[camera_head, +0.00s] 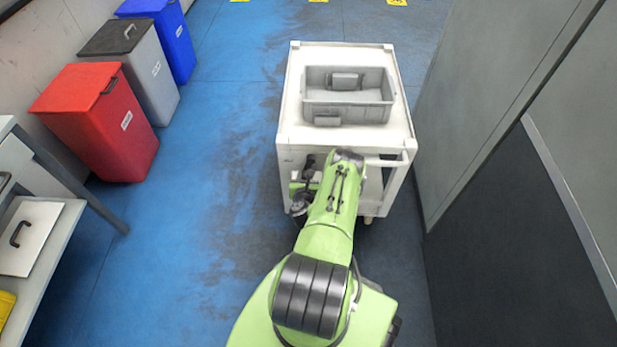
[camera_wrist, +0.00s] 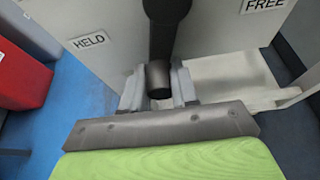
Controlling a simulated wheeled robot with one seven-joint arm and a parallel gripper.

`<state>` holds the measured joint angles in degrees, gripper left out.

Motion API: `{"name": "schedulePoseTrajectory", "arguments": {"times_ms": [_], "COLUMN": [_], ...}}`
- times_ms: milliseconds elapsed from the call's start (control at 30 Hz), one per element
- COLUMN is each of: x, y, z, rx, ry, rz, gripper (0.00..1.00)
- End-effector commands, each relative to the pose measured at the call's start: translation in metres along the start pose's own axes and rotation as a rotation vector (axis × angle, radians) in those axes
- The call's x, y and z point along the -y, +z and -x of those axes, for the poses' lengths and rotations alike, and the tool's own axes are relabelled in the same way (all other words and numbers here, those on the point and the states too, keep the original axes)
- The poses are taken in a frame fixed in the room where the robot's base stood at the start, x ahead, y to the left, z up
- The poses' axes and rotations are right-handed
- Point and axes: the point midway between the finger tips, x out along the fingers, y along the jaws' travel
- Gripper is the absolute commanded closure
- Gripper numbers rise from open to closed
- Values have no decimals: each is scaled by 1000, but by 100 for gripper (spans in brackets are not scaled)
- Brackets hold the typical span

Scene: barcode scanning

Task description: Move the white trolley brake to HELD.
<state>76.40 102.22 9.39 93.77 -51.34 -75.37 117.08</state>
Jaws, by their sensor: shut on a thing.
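The white trolley (camera_head: 288,100) stands ahead of me, its near end facing my arm. In the wrist view, the trolley's panel (camera_wrist: 115,62) carries a HELD label (camera_wrist: 88,41) on the left and a FREE label (camera_wrist: 263,5) on the right. The dark brake lever (camera_wrist: 163,38) stands between the two labels, close to upright in that picture, its upper end cut off by the frame. My gripper (camera_wrist: 158,88) is shut on the lever's near end, with a grey finger on each side. In the head view, my arm mostly hides the gripper and lever.
A grey bin (camera_head: 345,108) sits on the trolley top. Red (camera_head: 100,125), grey (camera_head: 135,70) and blue (camera_head: 170,35) waste bins line the left wall. A bench (camera_head: 45,275) is at the lower left. A grey wall (camera_head: 480,110) stands close on the right. Blue floor is clear left of the trolley.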

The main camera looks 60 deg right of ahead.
Motion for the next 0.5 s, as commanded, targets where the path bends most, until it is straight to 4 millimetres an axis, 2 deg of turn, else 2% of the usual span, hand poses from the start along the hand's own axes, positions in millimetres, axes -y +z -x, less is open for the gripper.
{"name": "schedulePoseTrajectory", "arguments": {"times_ms": [200, 500], "x": [-9, -17], "y": [5, 12], "z": [1, 3], "rx": [3, 7], "ry": [61, 116], "rz": [-157, -292], "gripper": [100, 100]}}
